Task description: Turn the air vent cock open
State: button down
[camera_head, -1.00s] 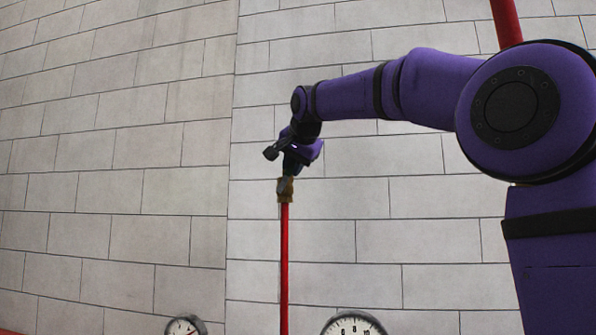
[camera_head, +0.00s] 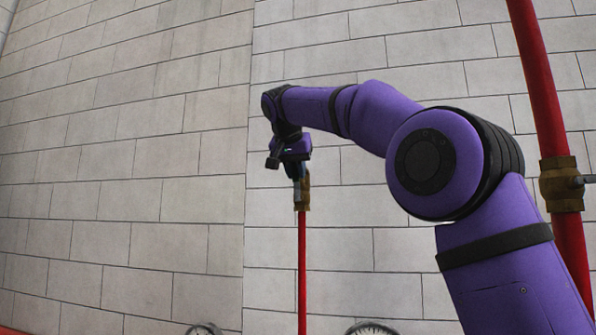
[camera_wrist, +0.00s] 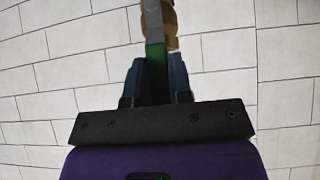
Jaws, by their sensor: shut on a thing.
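The air vent cock (camera_head: 304,195) is a brass fitting on top of a thin upright red pipe. Its flat grey lever (camera_head: 297,191) runs upward along the left side of the brass body. In the wrist view the brass body (camera_wrist: 171,22) and grey lever (camera_wrist: 152,22) are at the top centre, and the lever has a green grip (camera_wrist: 157,68). My gripper (camera_head: 297,170) points down from above the cock. In the wrist view its fingers (camera_wrist: 156,78) are shut on the green grip, one on each side. The fingers hide part of the grip.
A thicker red pipe (camera_head: 537,80) with a brass valve (camera_head: 561,184) stands at the right, close to my arm. Two gauges (camera_head: 371,328) (camera_head: 204,329) show at the bottom edge. A pale block wall (camera_head: 150,150) is behind everything. The space left of the cock is clear.

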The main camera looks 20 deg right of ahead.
jog(key=shift+f, duration=0.15)
jog(key=c, duration=1)
grip_release()
jog(key=shift+a, duration=0.1)
jog(key=v, duration=1.1)
